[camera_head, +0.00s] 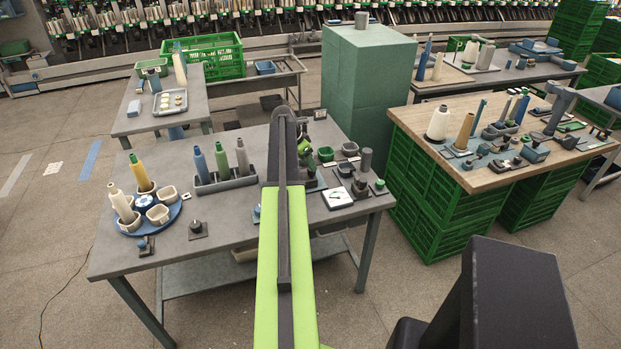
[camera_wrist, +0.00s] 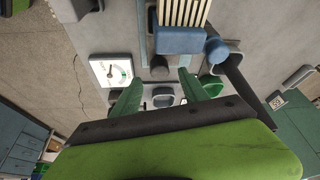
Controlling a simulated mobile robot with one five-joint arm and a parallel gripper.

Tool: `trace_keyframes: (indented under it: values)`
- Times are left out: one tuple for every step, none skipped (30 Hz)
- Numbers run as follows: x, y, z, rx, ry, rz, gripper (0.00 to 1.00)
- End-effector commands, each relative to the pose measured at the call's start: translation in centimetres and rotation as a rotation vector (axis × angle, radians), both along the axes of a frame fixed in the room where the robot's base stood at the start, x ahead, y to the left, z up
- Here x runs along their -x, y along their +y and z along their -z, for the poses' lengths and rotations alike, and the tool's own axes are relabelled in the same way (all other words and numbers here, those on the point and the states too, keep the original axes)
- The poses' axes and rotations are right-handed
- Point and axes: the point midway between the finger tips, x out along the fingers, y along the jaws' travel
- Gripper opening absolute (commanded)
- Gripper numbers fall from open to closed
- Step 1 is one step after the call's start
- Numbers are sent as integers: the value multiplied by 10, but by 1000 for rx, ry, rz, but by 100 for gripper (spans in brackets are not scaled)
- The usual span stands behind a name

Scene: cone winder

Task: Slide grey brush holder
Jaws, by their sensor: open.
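My gripper (camera_wrist: 160,78) is open, its two green fingers apart and pointing down over the grey table. In the wrist view a small grey block-like piece (camera_wrist: 163,99) shows between the fingers, partly hidden by my gripper body; I cannot tell whether it is the grey brush holder. Just beyond the fingertips is a dark round knob (camera_wrist: 159,67). Beyond it lies a blue block (camera_wrist: 180,41) with pale slats above it. In the head view my arm hides part of this area of the table.
A white dial gauge (camera_wrist: 112,71) lies left of my fingers. A green cup (camera_wrist: 212,84) is close to the right finger. In the head view a grey cylinder (camera_head: 365,160) stands near the table's right edge. A grey rack (camera_head: 225,184) with several cones stands left of my arm.

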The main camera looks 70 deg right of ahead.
Motion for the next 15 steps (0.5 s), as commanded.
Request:
trace_keyframes:
  values:
    - [2, -4, 20, 0, 0, 1, 52]
    - [3, -6, 25, 0, 0, 0, 52]
    - [4, -8, 29, 0, 0, 0, 52]
    - [5, -9, 32, 1, -1, 0, 52]
    - [6, -10, 33, 1, -1, 0, 52]
    - [6, -10, 34, 1, -1, 0, 52]
    - [7, -11, 35, 1, -1, 0, 52]
    - [7, -11, 34, 1, -1, 0, 52]
    - [7, -11, 34, 1, -1, 0, 52]
    - [7, -11, 33, 0, 0, -1, 52]
    - [7, -11, 33, 0, 0, -1, 52]
    - [7, -11, 32, 0, 0, -1, 52]
    - [7, -11, 32, 0, 0, -1, 52]
    - [7, -11, 32, 0, 0, -1, 52]
    - [7, -11, 32, 0, 0, -1, 46]
